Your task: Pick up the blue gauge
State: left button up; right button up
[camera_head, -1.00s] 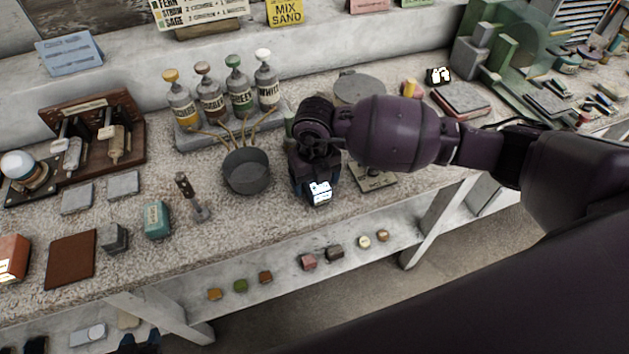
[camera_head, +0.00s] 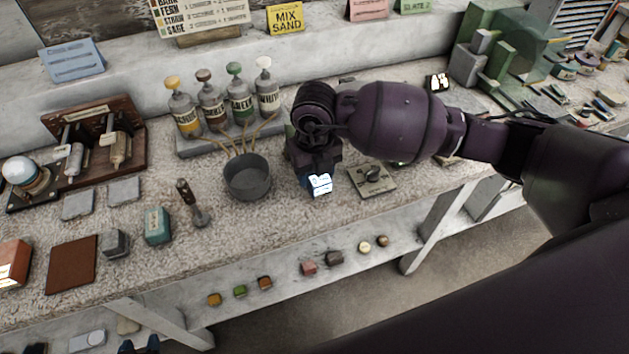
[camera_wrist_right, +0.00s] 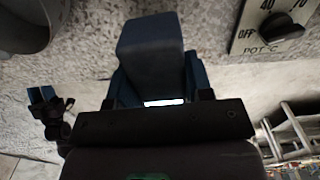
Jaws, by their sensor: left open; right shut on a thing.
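The blue gauge (camera_wrist_right: 150,55) is a dark blue-grey block between the fingers of my right gripper (camera_wrist_right: 155,82) in the right wrist view. In the head view my right gripper (camera_head: 316,180) is over the bench, right of the grey pot, shut on the gauge (camera_head: 320,187). A bright patch shows there. The gripper hides most of the gauge, and whether it clears the bench is hard to tell. My left gripper (camera_head: 139,346) is barely in view at the bottom edge, with blue fingertips. It also shows at the left of the wrist view (camera_wrist_right: 46,100), open and empty.
The grey pot (camera_head: 247,178) stands just left of my right gripper. A dial plate (camera_head: 371,181) lies just right of it. Labelled bottles (camera_head: 240,103) stand behind the pot. A hammer-like tool (camera_head: 194,205) is further left. Small blocks sit on the lower shelf (camera_head: 290,280).

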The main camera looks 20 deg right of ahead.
notch_tip(320, 180, up, 16)
jog(key=shift+p, duration=0.4)
